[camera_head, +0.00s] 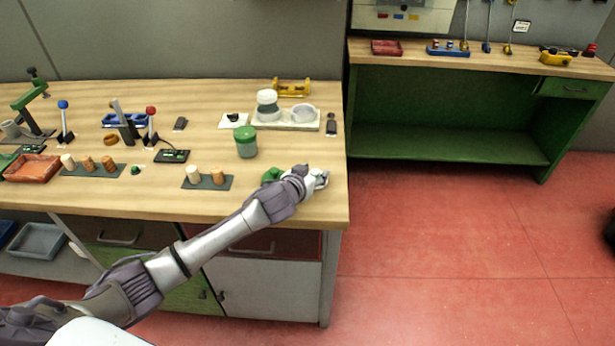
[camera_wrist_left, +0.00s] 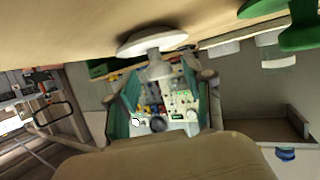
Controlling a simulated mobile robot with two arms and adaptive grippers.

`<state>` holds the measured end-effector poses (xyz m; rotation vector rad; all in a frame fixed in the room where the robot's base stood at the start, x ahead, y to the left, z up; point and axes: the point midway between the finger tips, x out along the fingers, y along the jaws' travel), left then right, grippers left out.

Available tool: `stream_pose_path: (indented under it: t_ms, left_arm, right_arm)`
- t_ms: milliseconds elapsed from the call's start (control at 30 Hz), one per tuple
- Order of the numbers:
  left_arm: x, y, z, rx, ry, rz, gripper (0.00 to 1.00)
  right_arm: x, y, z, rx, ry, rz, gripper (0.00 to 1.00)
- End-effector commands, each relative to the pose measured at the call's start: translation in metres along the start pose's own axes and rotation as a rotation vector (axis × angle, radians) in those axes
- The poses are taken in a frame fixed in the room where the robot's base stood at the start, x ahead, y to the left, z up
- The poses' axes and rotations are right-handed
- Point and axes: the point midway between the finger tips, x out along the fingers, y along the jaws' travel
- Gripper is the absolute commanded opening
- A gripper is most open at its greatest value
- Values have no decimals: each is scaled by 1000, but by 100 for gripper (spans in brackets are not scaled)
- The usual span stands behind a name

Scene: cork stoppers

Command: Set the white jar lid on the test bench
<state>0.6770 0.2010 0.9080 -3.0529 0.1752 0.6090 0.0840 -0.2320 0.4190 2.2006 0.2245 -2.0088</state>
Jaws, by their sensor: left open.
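A white lid with a stem-like knob (camera_wrist_left: 152,42) shows in the left wrist view, on the wooden surface. In the head view a white piece beside my left gripper (camera_head: 312,176) appears to be this lid (camera_head: 321,178), mostly covered by the gripper. In the wrist view my left gripper (camera_wrist_left: 160,80) is open, its fingers on either side of the knob; I cannot tell whether they touch it. A pale base (camera_head: 285,125) at the back right of the bench holds a white jar (camera_head: 267,107) and a white round piece (camera_head: 303,113). My right gripper is not in view.
A green-lidded jar (camera_head: 246,143) stands on the workbench (camera_head: 210,205), and a green lid-like piece (camera_head: 271,175) lies left of my gripper. Cork stoppers on dark plates (camera_head: 207,183) are further left. A yellow holder (camera_head: 292,87) stands behind the pale base.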

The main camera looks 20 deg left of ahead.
Motion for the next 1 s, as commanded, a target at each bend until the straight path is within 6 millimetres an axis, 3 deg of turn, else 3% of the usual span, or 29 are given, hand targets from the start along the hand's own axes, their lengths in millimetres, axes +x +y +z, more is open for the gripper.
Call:
stream_pose_path:
  t_ms: [600,1000]
  left_arm:
    - [-109,0,1,-1,0,0,52]
    - [-120,0,-1,0,1,-1,52]
  right_arm:
    - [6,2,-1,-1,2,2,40]
    - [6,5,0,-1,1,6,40]
